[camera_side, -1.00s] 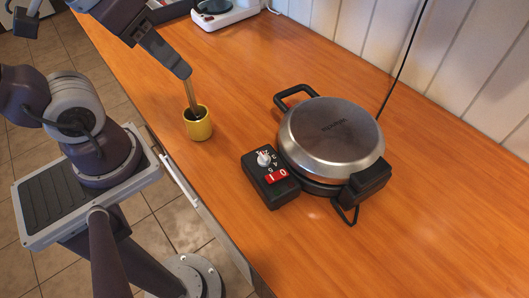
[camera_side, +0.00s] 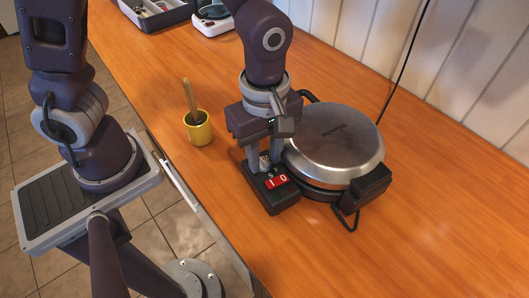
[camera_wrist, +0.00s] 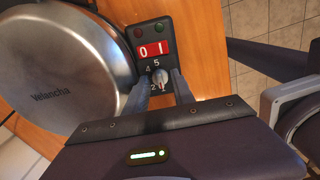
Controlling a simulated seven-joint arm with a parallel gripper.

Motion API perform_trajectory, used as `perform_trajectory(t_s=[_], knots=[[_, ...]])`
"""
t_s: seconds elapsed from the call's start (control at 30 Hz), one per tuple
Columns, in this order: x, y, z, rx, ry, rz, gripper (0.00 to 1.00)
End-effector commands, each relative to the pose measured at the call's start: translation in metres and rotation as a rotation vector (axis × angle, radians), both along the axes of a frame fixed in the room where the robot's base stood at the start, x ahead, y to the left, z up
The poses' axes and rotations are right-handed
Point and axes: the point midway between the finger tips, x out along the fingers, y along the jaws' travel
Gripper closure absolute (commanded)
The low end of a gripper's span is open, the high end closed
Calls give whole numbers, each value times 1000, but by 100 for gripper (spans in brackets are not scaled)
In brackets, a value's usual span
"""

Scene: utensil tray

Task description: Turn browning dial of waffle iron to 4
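The waffle iron (camera_side: 335,145) stands on the wooden counter, with a round silver lid and a black control box (camera_side: 270,198) at its left. The browning dial (camera_wrist: 160,77) is a small grey knob on that box, near the digits 4, 5 and 2 in the wrist view. Its exact setting is hard to read. My gripper (camera_side: 265,163) points down over the box. Its two fingers stand apart on either side of the dial, with small gaps in the wrist view (camera_wrist: 161,80). In the side view the fingers partly hide the dial.
A red 0/1 switch (camera_wrist: 153,50) sits beside the dial on the same box. A yellow cup (camera_side: 198,128) holding a utensil stands to the left. A scale (camera_side: 213,20) and a grey tray (camera_side: 155,12) are at the back. The right foreground counter is clear.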

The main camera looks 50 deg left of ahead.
Motion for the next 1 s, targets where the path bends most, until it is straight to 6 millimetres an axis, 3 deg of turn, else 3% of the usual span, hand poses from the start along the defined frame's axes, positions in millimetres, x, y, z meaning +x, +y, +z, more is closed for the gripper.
perform_trajectory(t_s=[0.23,0.4,0.73,1.0], knots=[[0,0,-2,-1,-1,-1,70],[0,0,-2,-1,-1,-1,100],[0,0,-1,-1,-1,-33,100],[0,0,-1,-2,-2,-195,100]])
